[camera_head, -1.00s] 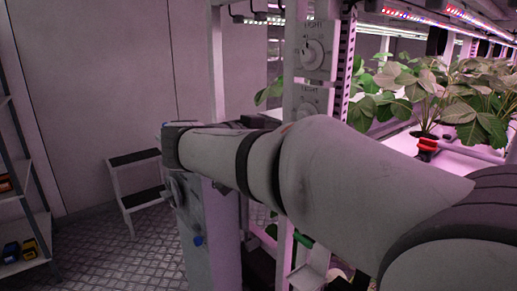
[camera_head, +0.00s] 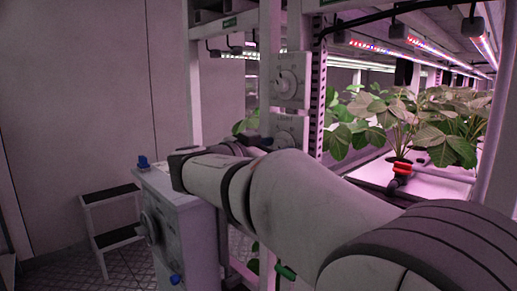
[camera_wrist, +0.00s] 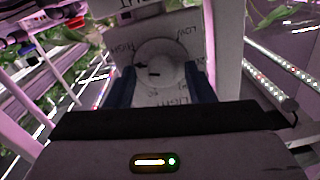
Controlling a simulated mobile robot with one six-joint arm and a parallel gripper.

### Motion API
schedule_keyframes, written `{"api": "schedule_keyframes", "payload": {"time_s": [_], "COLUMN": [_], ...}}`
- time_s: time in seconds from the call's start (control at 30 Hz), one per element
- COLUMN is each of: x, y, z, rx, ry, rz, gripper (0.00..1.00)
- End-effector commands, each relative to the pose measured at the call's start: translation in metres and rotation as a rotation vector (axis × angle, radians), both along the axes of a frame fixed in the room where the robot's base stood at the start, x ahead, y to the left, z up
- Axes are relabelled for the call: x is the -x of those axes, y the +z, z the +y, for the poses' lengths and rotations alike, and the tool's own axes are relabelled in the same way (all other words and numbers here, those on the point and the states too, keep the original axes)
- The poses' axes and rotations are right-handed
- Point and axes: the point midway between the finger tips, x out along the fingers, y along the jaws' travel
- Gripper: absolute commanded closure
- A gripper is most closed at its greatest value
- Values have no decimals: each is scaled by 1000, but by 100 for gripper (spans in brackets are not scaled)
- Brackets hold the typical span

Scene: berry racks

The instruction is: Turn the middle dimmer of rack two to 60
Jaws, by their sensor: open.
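In the head view, a white dimmer panel with a round knob (camera_head: 288,82) is on the rack post. A second dimmer panel (camera_head: 284,132) is below it, its lower part hidden by my arm. In the wrist view, a round white dial (camera_wrist: 160,62) with a dark pointer mark sits on a panel lettered LOW, HIGH and LIGHT, which appears upside down. My gripper (camera_wrist: 161,88) is open, its two dark blue fingers at either side of the dial's near part. Contact cannot be told.
A grey box (camera_head: 190,232) with a dial and blue knobs stands left of the rack, close to my arm. A two-step stool (camera_head: 112,215) is on the floor at left. Plants (camera_head: 430,125) fill the shelf at right, with a red fitting (camera_head: 402,168) in front.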

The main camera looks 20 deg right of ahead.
Motion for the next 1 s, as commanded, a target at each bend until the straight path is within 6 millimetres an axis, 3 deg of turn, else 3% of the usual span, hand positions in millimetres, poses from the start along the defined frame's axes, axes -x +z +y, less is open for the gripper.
{"api": "schedule_keyframes", "payload": {"time_s": [0.17,0.67,0.7,1.0], "x": [0,0,-1,0], "y": [0,0,-1,-2], "z": [0,1,8,1], "rx": [0,-1,-1,15], "ry": [0,0,5,-1], "rz": [0,1,1,40], "gripper": [53,94,96,96]}}
